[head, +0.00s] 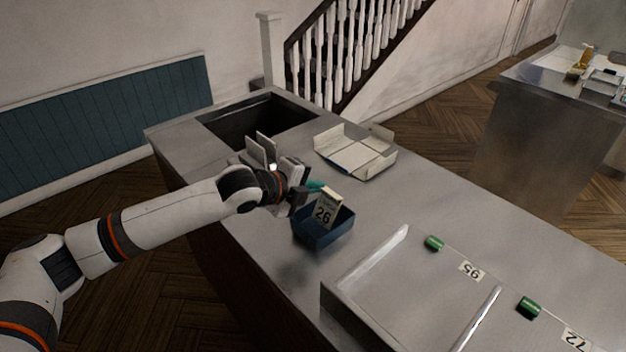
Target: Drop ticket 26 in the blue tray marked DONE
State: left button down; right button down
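Ticket 26 (325,211) is a small cream card with a black 26. It stands tilted over the blue tray (331,236), its lower edge reaching down in front of the tray's opening. I cannot tell whether it touches the tray. A green grip at its upper left lies at my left gripper (306,189), which appears shut on it. The fingertips are partly hidden. The blue tray is a small open box on the steel counter; no DONE mark is readable from here. My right gripper is not in view.
A steel rack (405,290) at the front right has green grips beside tickets 95 (471,271) and 72 (576,339). An open cream box (355,155) and a dark sunken basin (258,120) lie behind. Bare counter lies right of the tray.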

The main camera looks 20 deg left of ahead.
pick_arm(q)
jog(key=shift+f, duration=0.2)
jog(key=c, duration=1.6)
grip_release()
jog(key=b+v, duration=0.1)
jog(key=v, duration=1.1)
jog(key=shift+d, duration=0.1)
jog(key=shift+s, duration=0.15)
